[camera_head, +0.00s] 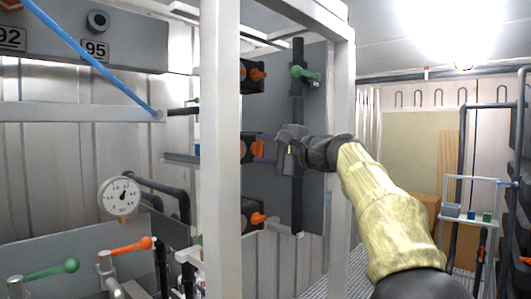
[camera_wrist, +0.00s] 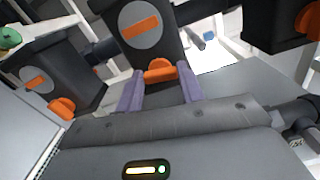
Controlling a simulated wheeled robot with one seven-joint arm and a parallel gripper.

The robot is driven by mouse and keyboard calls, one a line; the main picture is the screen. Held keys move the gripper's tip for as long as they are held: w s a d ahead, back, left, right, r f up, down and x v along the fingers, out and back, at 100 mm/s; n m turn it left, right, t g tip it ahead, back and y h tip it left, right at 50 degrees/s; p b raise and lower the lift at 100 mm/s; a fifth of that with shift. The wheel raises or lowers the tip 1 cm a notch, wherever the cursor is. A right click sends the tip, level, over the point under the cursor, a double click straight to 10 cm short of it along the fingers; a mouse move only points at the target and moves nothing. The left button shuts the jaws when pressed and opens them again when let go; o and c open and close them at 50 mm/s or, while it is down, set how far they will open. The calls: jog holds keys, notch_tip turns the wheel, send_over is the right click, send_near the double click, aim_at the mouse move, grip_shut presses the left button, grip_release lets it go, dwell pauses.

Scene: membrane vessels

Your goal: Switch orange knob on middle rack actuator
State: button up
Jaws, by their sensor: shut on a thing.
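In the head view three black actuators with orange knobs stand in a column on the rack. The middle actuator (camera_head: 246,150) has its orange knob (camera_head: 257,149) at my gripper (camera_head: 265,147). In the wrist view the middle actuator (camera_wrist: 135,55) carries a grey disc with an orange bar, and its orange knob (camera_wrist: 160,71) sits between my two purple fingers. My gripper (camera_wrist: 160,85) is shut on this knob. The far side of the knob is hidden.
The upper actuator (camera_head: 251,75) and lower actuator (camera_head: 251,217) are close above and below. A white rack post (camera_head: 220,150) stands just left, another (camera_head: 342,90) to the right. A green-handled valve (camera_head: 304,72) is on the dark vertical pipe (camera_head: 297,205) nearby.

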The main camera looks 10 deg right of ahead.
jog(key=o, duration=1)
jog(key=shift+s+d+f, duration=0.1)
jog(key=shift+s+d, duration=0.2)
jog(key=b+v, duration=0.5)
jog(key=v, duration=1.1)
jog(key=shift+s, duration=0.3)
jog(key=shift+d, duration=0.15)
